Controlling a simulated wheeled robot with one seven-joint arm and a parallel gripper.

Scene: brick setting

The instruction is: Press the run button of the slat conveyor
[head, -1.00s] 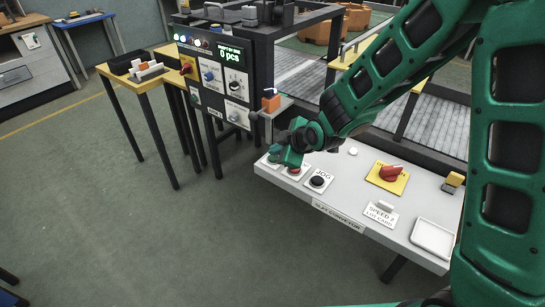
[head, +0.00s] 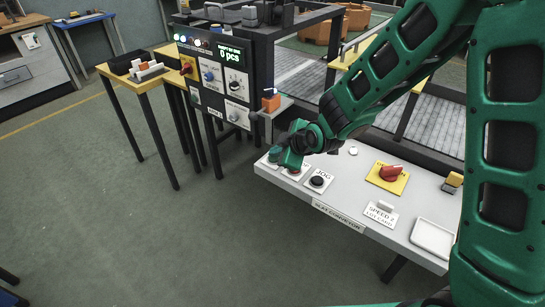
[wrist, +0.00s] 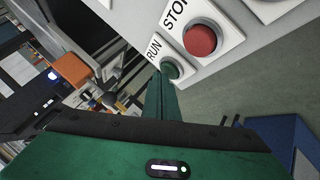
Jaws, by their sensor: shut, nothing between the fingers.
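The green run button (wrist: 171,69) sits on a white plate marked RUN in the wrist view, beside the larger red stop button (wrist: 200,40). My gripper (wrist: 167,86) is shut and empty. Its narrow green fingers end right at the run button and overlap its lower edge in the picture; I cannot tell whether they touch it. In the head view my gripper (head: 289,159) is over the left end of the slat conveyor's light grey control panel (head: 345,203). It hides most of the run button there. The red stop button (head: 294,170) shows just beside it.
A black jog button (head: 317,181), a red knob on a yellow plate (head: 391,173) and a white tray (head: 433,237) lie further right on the panel. A dark display cabinet (head: 232,75) stands behind on the left. The floor in front is clear.

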